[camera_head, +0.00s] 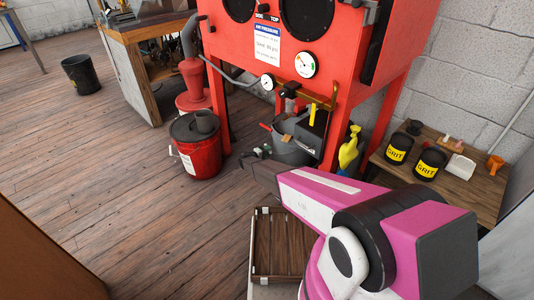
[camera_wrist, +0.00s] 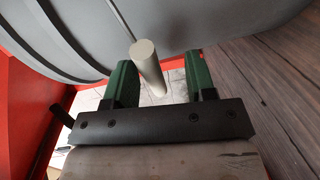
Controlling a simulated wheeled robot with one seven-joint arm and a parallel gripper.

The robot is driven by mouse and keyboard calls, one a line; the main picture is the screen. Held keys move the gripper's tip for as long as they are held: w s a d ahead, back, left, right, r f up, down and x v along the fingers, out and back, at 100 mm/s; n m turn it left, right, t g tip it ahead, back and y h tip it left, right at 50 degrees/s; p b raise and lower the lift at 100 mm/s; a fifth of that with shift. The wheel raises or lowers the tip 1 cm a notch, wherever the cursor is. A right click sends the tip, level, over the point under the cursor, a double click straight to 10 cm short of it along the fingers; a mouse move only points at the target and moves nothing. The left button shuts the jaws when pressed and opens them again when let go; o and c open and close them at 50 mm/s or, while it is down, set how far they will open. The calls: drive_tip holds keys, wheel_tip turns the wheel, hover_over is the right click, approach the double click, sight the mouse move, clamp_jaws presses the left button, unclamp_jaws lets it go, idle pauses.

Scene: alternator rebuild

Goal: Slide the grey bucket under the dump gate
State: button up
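The grey bucket (camera_head: 290,152) stands on the floor under the red cabinet, partly hidden by a cabinet leg and my arm. Its curved grey side (camera_wrist: 225,22) fills the top of the wrist view. A pale cylindrical grip (camera_wrist: 148,66) on a thin wire sits between the green fingers of my gripper (camera_wrist: 160,62). The fingers are apart, with a gap visible on each side of the grip. In the head view my gripper (camera_head: 262,155) is small, at the bucket's left side. A yellow lever (camera_head: 312,115) hangs above the bucket; I cannot make out the dump gate clearly.
A red bucket (camera_head: 197,150) stands to the left of the cabinet (camera_head: 280,50). Cabinet legs flank the grey bucket. A yellow spray bottle (camera_head: 349,148) is to the right, near a low table (camera_head: 480,195) with black grit tubs (camera_head: 399,148).

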drive_tip(key=v, duration=1.1)
idle(0.4)
